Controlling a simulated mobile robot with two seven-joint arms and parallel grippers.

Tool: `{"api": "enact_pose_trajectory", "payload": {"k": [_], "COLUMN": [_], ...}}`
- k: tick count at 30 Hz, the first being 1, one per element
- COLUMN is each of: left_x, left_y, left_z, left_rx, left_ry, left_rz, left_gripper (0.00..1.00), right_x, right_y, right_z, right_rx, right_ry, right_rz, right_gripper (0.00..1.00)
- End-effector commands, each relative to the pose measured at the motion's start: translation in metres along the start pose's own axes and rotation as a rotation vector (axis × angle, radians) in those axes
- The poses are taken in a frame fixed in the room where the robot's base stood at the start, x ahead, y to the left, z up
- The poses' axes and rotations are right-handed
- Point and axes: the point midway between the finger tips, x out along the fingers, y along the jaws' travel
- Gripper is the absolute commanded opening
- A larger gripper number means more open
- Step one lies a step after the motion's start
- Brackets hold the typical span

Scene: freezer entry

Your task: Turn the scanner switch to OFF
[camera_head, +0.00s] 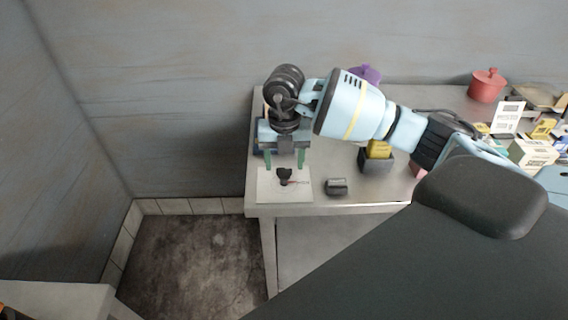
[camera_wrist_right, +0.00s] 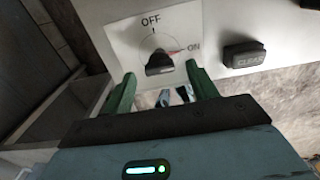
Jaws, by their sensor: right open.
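The scanner switch (camera_head: 284,175) is a dark knob on a white square plate (camera_head: 265,190) at the table's front left corner. In the right wrist view the knob (camera_wrist_right: 158,64) sits below the printed word OFF, with ON to its right. A thin red mark runs from the knob toward ON. My right gripper (camera_head: 285,160) is open, with its green fingers pointing at the plate. In the wrist view its fingertips (camera_wrist_right: 160,76) are on either side of the knob, with nothing gripped. I cannot tell whether they touch it. My left gripper is not in view.
A dark CLEAR button (camera_head: 336,187) is right of the plate. A grey bin with yellow contents (camera_head: 376,163), a purple pot (camera_head: 366,74), a red pot (camera_head: 487,85) and small boxes (camera_head: 535,153) are further right. Walls stand behind and left; floor lies left of the table.

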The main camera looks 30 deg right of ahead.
Motion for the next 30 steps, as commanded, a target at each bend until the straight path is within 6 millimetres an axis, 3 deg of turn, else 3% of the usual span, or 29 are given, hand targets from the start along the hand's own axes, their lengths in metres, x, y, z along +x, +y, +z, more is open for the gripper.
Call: {"api": "enact_pose_trajectory", "payload": {"k": [6,14,24,30], "left_x": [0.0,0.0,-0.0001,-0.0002], "left_y": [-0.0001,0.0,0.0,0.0], "left_z": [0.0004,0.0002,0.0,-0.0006], "left_rx": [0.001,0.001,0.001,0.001], "left_ry": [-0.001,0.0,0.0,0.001], "left_rz": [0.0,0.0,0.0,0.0], "left_gripper": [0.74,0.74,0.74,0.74], "right_x": [0.0142,0.0149,0.0146,0.0143], "right_y": [0.0003,0.0005,0.0005,0.0005], "right_z": [-0.0003,-0.0002,-0.0002,-0.0002], "right_rx": [-0.001,-0.001,-0.001,-0.012], "right_ry": [0.0,0.0,0.0,0.0], "right_rz": [0.0,0.001,0.001,0.001], "right_gripper": [0.58,0.58,0.14,0.14]}}
